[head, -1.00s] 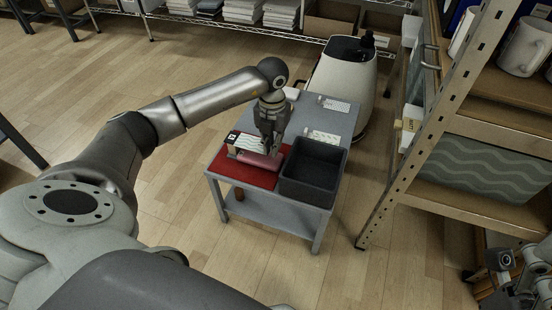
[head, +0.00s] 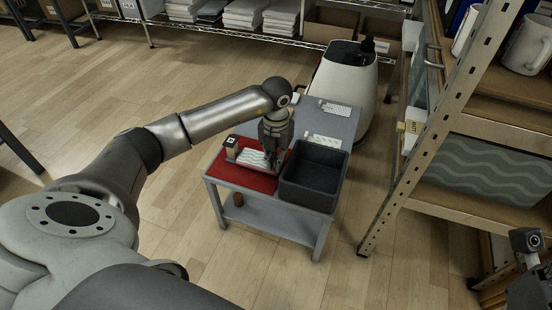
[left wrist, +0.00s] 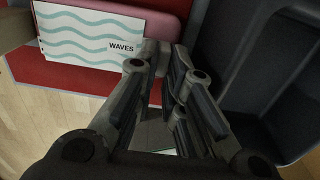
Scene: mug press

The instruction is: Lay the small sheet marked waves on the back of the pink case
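The small sheet marked waves (left wrist: 85,38) is white with teal wavy lines, and its word reads clearly in the left wrist view. In the head view the sheet (head: 252,158) is over the red mat (head: 230,174). The pink case (left wrist: 165,18) shows behind and beside the sheet, which hides much of it; I cannot tell whether they touch. My left gripper (head: 275,160) is at the sheet's right end. Its fingertips (left wrist: 157,62) are close together around that end, and the sheet keeps its place relative to them. My right gripper is not in view.
A dark open bin (head: 314,205) stands right of the mat on the grey table (head: 333,122). Other white sheets (head: 322,141) lie farther back. A small block-like stand (head: 231,147) is left of the sheet. A shelf unit (head: 455,125) rises at the right, with floor between.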

